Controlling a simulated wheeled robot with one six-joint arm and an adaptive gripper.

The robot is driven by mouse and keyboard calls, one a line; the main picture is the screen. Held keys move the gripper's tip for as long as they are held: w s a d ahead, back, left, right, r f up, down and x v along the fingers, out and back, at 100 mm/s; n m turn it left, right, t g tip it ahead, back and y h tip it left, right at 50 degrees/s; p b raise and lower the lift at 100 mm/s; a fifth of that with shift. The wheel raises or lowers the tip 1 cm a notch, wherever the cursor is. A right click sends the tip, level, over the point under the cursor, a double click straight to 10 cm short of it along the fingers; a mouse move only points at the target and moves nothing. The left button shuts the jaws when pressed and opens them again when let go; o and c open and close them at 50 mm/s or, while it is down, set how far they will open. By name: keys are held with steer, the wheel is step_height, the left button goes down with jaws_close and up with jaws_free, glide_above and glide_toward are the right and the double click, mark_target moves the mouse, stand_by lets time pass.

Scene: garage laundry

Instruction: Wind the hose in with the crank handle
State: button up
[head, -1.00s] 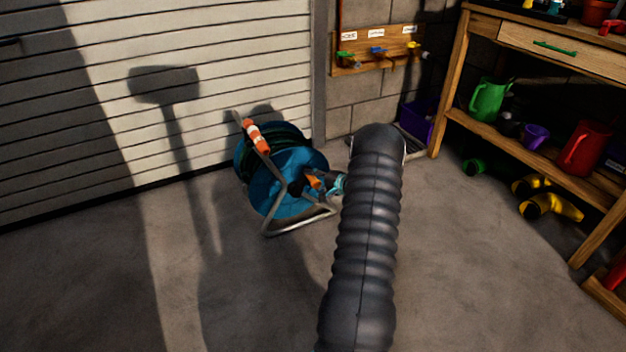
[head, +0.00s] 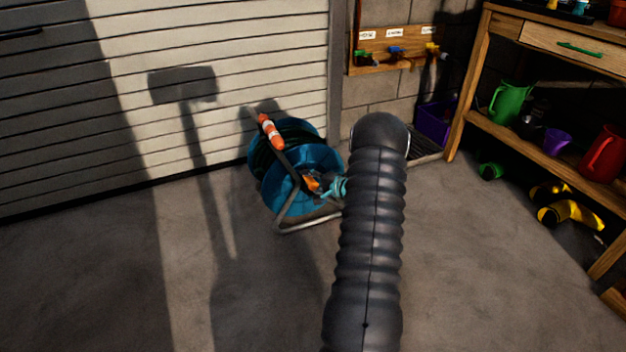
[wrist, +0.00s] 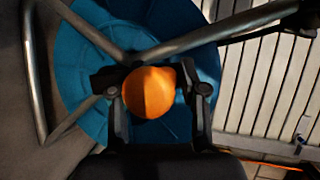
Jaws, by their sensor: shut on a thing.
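The blue hose reel (head: 318,158) stands on its grey metal frame on the floor by the shutter door. Dark green hose (head: 262,158) shows on its drum. The orange crank handle (head: 312,184) is at the reel's near face, partly hidden by my gripper (head: 325,187). In the wrist view the round orange crank handle (wrist: 148,92) sits between the two black fingers of my gripper (wrist: 155,95), which is shut on it. The blue disc (wrist: 85,55) of the reel lies behind it. An orange and white grip (head: 271,131) is on the frame's upper bar.
The ribbed shutter door (head: 240,60) is close behind the reel. To the right are a purple bin (head: 433,122) and a wooden workbench (head: 462,100) with cans and jugs. Yellow and black items (head: 570,212) lie by it. The floor (head: 120,270) at left front is clear.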

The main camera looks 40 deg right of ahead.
steer(key=a+f, duration=0.2)
steer(key=a, duration=0.1)
steer(key=shift+w+a, duration=0.1)
steer(key=shift+w, duration=0.25)
steer(key=shift+o, duration=0.2)
steer(key=shift+w+a+f, duration=0.15)
steer(key=shift+a+f, duration=0.55)
steer(key=shift+f, duration=0.25)
steer(key=shift+w+a+f, duration=0.15)
steer(key=shift+a+f, duration=0.55)
steer(key=shift+f, duration=0.2)
steer(key=shift+w+a+f, duration=0.1)
steer(key=shift+a+f, duration=0.1)
steer(key=shift+f, duration=1)
steer(key=shift+w+a+f, duration=0.1)
steer(key=shift+a+f, duration=0.1)
steer(key=shift+f, duration=0.95)
steer(key=shift+f, duration=0.1)
